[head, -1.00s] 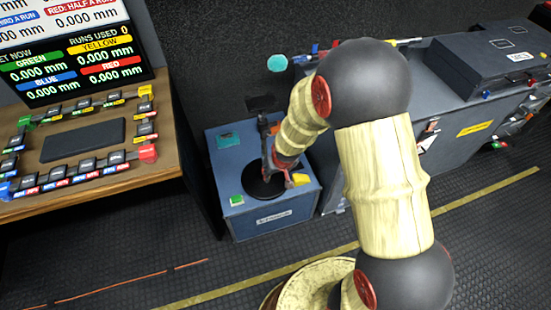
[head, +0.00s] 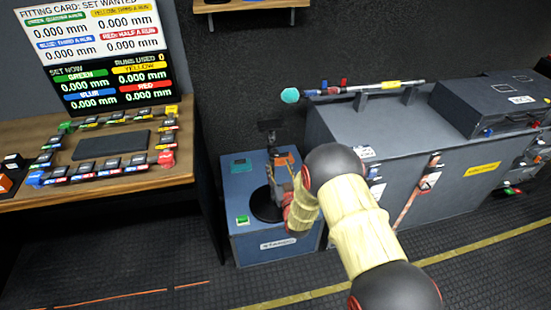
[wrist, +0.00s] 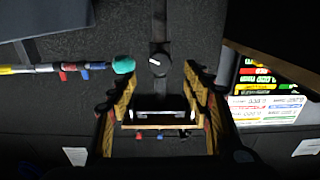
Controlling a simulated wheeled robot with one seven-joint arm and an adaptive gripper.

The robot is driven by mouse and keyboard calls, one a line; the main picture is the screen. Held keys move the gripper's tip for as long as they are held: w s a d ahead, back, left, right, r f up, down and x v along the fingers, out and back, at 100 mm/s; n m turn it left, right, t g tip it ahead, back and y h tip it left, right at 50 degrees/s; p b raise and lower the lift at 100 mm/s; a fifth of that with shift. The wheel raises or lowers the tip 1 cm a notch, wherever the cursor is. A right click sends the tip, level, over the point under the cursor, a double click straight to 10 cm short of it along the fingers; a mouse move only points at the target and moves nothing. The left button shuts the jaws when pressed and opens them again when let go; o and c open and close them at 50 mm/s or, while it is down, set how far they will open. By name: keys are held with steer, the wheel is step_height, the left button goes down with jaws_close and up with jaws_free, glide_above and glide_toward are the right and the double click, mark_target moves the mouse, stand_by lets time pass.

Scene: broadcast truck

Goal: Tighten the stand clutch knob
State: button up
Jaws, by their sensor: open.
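The stand clutch knob, as far as I can tell, is a round black knob with a white mark (wrist: 158,64). It sits on a dark upright post (wrist: 159,25) in the wrist view. In the head view the dark top of the stand (head: 270,127) shows behind my gripper, but I cannot make out the knob there. My gripper (head: 277,160) is above the blue box. In the wrist view my gripper (wrist: 160,82) is open, its two fingers apart on either side below the knob. Nothing is between the pads; I cannot tell the exact distance to the knob.
A blue box (head: 245,190) with a black disc (head: 262,208) stands under my gripper. A grey case (head: 335,135) carrying a teal-tipped pole (head: 290,95) is to the right. A wooden desk (head: 100,190) with a screen is left. A wall shelf (head: 250,7) is above.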

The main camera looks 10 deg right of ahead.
mark_target(275, 155)
steer(key=w+b, duration=0.2)
steer(key=w, duration=0.5)
steer(key=shift+f, duration=0.1)
steer(key=shift+c, duration=0.8)
steer(key=c, duration=1)
